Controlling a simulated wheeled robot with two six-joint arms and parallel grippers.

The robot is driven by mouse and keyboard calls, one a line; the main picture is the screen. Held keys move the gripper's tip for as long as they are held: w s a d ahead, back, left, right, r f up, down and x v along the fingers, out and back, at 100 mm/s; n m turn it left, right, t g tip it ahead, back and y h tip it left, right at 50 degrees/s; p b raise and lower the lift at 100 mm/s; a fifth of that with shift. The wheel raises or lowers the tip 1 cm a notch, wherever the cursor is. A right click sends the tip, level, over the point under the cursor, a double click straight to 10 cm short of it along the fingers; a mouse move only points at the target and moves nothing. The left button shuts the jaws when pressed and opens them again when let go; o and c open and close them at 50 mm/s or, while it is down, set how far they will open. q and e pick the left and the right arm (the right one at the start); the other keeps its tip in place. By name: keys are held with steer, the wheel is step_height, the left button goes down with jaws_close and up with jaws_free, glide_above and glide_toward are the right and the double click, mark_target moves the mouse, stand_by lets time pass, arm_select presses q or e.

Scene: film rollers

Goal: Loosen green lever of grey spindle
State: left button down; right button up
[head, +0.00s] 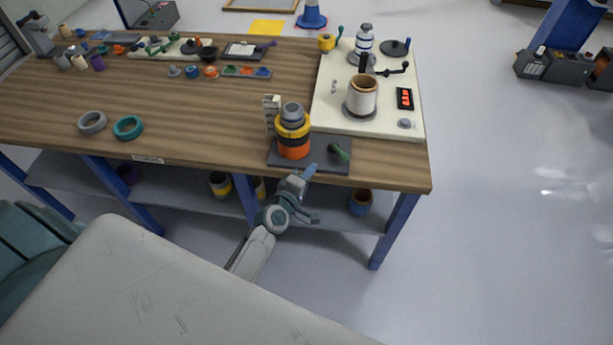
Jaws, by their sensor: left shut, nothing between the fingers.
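A stack of orange and yellow rings with a grey top (293,132) stands on a dark grey base plate (318,162) at the table's front edge. A dark green lever or knob (340,152) sits on the plate to the right of the stack. My left gripper (310,171) is shut and empty, just in front of the plate, to the left of and nearer than the green knob. I cannot tell whether it touches the plate. Another green lever (340,32) stands on the white board beside a yellow roll (326,42). My right gripper is out of view.
The white board (330,112) at the right carries a brown-and-white roll (362,94), a blue-banded spindle (365,42) and a red display (404,98). Grey (92,122) and teal (128,127) rings lie at left. The front middle of the wooden table (200,120) is clear.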

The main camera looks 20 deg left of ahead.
mark_target(337, 152)
arm_select(q)
steer(key=w, duration=0.5)
steer(key=shift+w+d+f, duration=0.3)
steer(key=shift+w+f, duration=0.05)
steer(key=shift+f, duration=0.05)
steer(key=shift+w+d+f+b, duration=0.15)
steer(key=shift+w+d, duration=0.15)
steer(key=shift+d, duration=0.2)
steer(key=shift+w+d+f+b, duration=0.15)
steer(key=shift+w+d, duration=0.15)
steer(key=shift+d, duration=0.15)
steer(key=shift+w+d, duration=0.35)
steer(key=shift+d, duration=0.15)
